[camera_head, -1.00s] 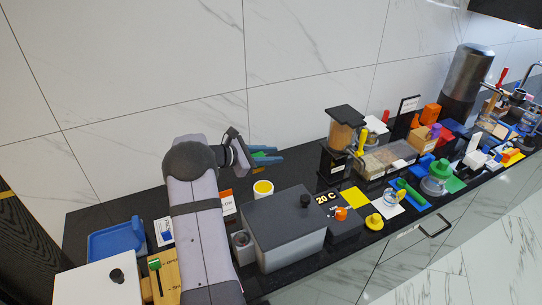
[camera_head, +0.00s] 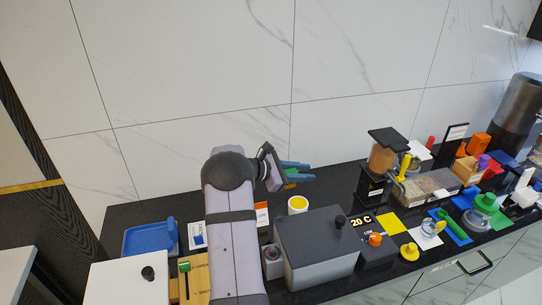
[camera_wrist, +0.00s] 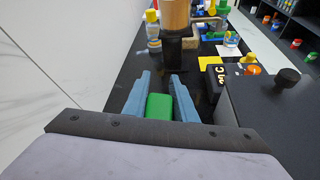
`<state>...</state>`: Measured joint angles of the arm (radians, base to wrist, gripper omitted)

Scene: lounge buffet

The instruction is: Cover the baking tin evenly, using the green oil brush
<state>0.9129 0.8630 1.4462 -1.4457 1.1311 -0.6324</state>
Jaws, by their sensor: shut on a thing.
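My gripper (camera_head: 296,172) is shut on the green oil brush (camera_head: 290,175) and holds it up in the air near the back wall. In the wrist view the gripper (camera_wrist: 161,76) has its two blue-grey fingers on either side of the green handle (camera_wrist: 159,106). The brush's bristle end cannot be made out. A shallow blue tray (camera_head: 150,240), which looks like the baking tin, lies at the left end of the counter. It is well left of the gripper, beyond my arm, and its surface looks plain.
A white cup with yellow contents (camera_head: 298,205) stands below the gripper. A grey box (camera_head: 315,245) stands front right of it. A white box (camera_head: 125,285) is in front of the tray. A dispenser (camera_head: 382,165) and many small items crowd the right.

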